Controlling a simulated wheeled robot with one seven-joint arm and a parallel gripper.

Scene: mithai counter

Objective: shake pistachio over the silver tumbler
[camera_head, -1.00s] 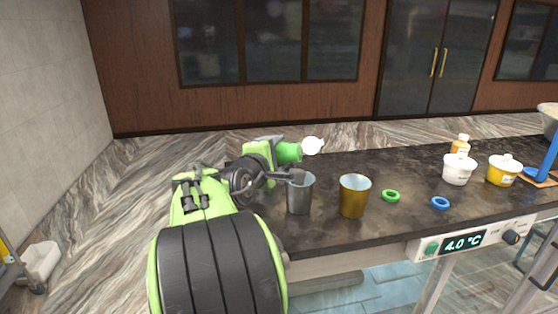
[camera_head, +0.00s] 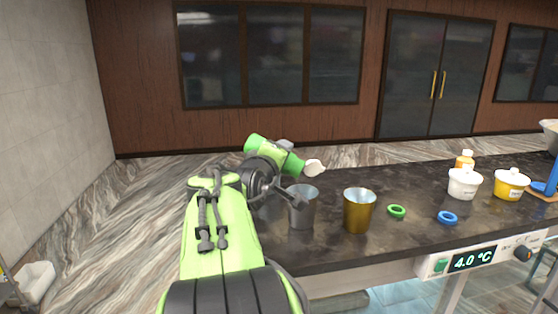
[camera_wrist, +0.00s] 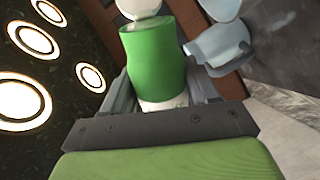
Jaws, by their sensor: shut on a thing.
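The pistachio shaker, a green bottle (camera_head: 294,164) with a white cap (camera_head: 314,167), is held sideways, its cap to the right and slightly down. My gripper (camera_head: 286,157) is shut around it, above the counter. In the wrist view the green shaker (camera_wrist: 155,62) sits between my fingers, its white end partly visible near the palm. The silver tumbler (camera_head: 302,210) stands upright on the counter. In the head view the cap appears above the tumbler's rim, slightly to the right; the depth between them is unclear. No falling grains are visible.
A gold tumbler (camera_head: 359,212) stands just right of the silver one. A green ring (camera_head: 397,211) and a blue ring (camera_head: 447,217) lie further right.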

